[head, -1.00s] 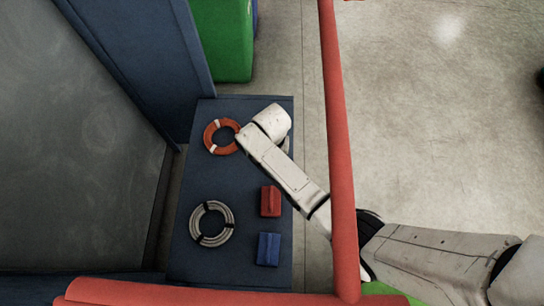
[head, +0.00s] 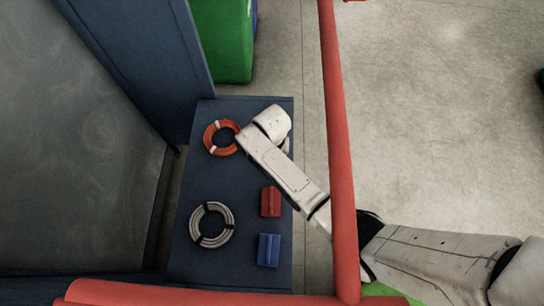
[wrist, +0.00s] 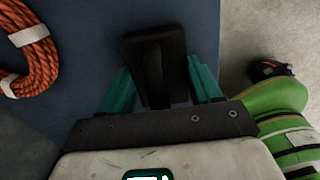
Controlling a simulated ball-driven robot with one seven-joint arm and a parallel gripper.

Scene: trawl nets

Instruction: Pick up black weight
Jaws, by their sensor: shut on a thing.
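The black weight (wrist: 155,60) shows in the wrist view as a dark block with a wider far end. It lies between the two teal fingers of my gripper (wrist: 160,88), which is shut on it. The blue bench top is visible around it, but I cannot tell whether the weight touches the bench. In the head view my arm hides both the gripper and the weight, near the bench's far right corner.
The blue bench (head: 248,185) holds an orange rope coil (head: 209,137), a grey rope coil (head: 199,223), a red block (head: 270,201) and a blue block (head: 268,249). A red rail (head: 338,130) runs between me and the bench. A green container (head: 221,40) stands beyond.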

